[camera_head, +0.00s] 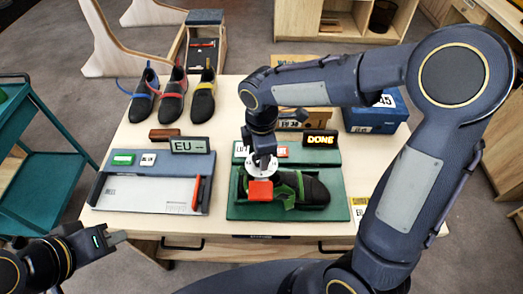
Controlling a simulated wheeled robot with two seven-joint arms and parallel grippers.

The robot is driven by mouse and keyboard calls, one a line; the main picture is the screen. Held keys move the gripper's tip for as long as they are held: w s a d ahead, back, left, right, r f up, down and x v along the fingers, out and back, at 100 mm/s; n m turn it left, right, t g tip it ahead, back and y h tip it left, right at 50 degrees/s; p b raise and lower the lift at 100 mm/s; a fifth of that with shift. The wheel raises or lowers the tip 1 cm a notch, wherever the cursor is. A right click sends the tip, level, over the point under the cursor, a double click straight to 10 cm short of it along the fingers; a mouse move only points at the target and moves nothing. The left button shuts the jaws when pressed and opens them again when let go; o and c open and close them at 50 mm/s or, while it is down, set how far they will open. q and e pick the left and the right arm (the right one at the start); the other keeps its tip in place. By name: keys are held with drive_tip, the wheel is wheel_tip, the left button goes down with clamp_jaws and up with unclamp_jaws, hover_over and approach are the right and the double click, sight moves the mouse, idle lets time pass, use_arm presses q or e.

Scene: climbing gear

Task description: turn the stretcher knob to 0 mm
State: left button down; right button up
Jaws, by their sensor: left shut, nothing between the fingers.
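The green shoe stretcher (236,207) stands at the middle of the table, with a black and green shoe (312,190) lying in it. At its left end is a white round dial with dark marks (250,169), with a red block (260,191) just in front of it. My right gripper (263,160) points down onto the dial from above. The knob itself and the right fingertips are mostly hidden there, so I cannot tell whether they grip it. The dial reading is too small to read. My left gripper (116,237) is shut and empty, off the table's front left corner.
A foot-measuring board (135,192) with a red slider lies left of the stretcher, below an "EU –" display (190,146). A "DONE" display (320,138) stands behind the stretcher. Several shoes (173,97) and a blue box (372,116) stand behind. A teal cart (50,170) is at left.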

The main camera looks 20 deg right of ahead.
drive_tip(key=n+p, duration=0.1)
drive_tip(key=n, duration=0.5)
drive_tip(key=shift+p, duration=0.3)
idle(0.4)
drive_tip(key=o, duration=1)
drive_tip(key=shift+c, duration=0.2)
drive_tip(key=shift+r, duration=0.1)
wheel_tip(320, 180, up, 8)
drive_tip(key=shift+f+b, duration=0.2)
drive_tip(key=shift+b, duration=0.1)
